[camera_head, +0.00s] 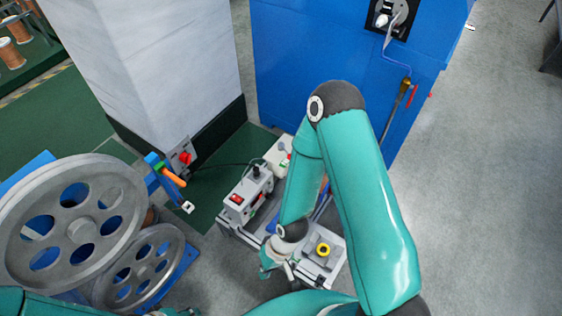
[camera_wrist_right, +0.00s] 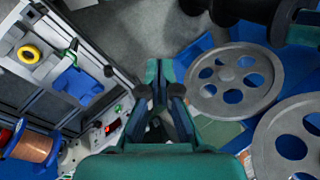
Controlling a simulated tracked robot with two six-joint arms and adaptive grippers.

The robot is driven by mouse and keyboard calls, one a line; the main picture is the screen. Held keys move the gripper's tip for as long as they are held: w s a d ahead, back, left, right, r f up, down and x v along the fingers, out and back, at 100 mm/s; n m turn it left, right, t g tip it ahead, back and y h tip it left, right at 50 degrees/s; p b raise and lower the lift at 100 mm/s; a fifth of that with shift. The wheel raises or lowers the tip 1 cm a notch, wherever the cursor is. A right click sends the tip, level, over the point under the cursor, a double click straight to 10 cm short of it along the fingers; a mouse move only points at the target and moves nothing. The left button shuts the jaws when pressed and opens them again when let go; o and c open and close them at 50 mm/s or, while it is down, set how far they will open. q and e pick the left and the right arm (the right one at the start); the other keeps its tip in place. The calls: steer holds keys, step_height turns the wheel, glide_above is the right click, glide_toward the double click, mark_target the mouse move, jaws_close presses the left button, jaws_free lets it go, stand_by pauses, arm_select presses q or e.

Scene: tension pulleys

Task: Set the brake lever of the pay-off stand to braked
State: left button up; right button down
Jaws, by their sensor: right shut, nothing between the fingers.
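An orange handle (camera_head: 173,177), which looks like the brake lever, slants down to the right beside a green and blue part of the stand. Its exact setting cannot be told. My right gripper (camera_head: 270,268) is shut and empty, well to the right of and nearer than the handle; its fingers (camera_wrist_right: 160,70) lie close together. My left arm (camera_head: 45,304) shows at the bottom left; its gripper is not clear.
A bench machine (camera_head: 330,266) with a yellow ring (camera_head: 323,249) and a control box (camera_head: 240,202) stands around my right arm. A white pillar (camera_head: 155,60) with a red switch (camera_head: 185,157) and a blue cabinet (camera_head: 330,70) stand behind. Open floor (camera_head: 490,200) lies right.

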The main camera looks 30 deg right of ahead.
step_height(320, 180, down, 11)
steer(key=d+n+g+h+b, duration=0.1)
steer(key=n+g+h+b, duration=0.2)
steer(key=b, duration=0.5)
steer(key=w+d+f+n+t+h+b, duration=0.1)
steer(key=w+d+f+n+h+b, duration=0.4)
steer(key=w+d+f+b, duration=0.6)
steer(key=w+d+r+t+h+b, duration=0.1)
steer(key=w+d+t+h+b, duration=0.25)
steer(key=w+d+h, duration=0.5)
steer(key=w+a+r+m+t+h+b, duration=0.1)
steer(key=w+r+t+b, duration=0.1)
steer(key=w+r+t, duration=0.2)
steer(key=w+a+r+t+h+b, duration=0.1)
steer(key=w+r+t, duration=0.3)
steer(key=w, duration=0.6)
steer(key=shift+w+r+m+b, duration=0.2)
steer(key=shift+r+m+b, duration=0.2)
steer(key=shift+r, duration=0.55)
steer(key=shift+t, duration=0.25)
